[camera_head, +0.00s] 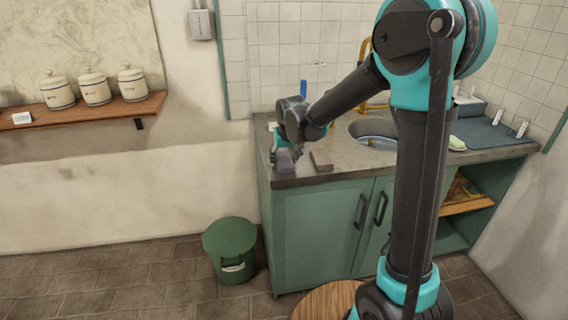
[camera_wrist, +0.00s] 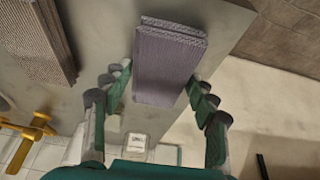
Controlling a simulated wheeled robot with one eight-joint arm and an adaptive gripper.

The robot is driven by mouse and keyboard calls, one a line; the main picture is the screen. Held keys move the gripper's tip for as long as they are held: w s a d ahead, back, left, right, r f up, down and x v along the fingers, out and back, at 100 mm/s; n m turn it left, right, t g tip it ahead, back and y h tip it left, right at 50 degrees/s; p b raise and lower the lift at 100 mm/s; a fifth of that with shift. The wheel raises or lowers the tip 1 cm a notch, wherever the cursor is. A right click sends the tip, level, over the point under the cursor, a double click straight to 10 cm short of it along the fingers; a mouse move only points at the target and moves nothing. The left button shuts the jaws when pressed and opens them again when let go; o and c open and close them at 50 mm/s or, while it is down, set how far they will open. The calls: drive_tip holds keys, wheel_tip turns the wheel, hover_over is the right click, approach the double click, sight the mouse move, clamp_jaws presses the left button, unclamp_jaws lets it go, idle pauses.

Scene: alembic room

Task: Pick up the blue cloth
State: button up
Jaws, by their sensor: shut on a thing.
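A folded, ribbed cloth of a dull purplish blue-grey (camera_wrist: 170,65) is between the fingers of my gripper (camera_wrist: 160,84) in the wrist view. The fingers close on its two long sides. In the head view the cloth (camera_head: 285,162) shows below my gripper (camera_head: 284,149) at the front left corner of the counter. It is the bluest cloth in view. I cannot tell whether it still touches the counter. My gripper hides part of it in the head view.
A brown-grey folded cloth (camera_head: 321,160) lies to the right on the counter (camera_head: 345,171); it also shows in the wrist view (camera_wrist: 38,42). The sink (camera_head: 374,130) with a brass tap is behind. A green bin (camera_head: 229,243) stands on the floor at left.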

sight(284, 160)
drive_tip(key=shift+c, duration=1.3)
drive_tip(key=shift+r, duration=0.15)
wheel_tip(284, 160, up, 20)
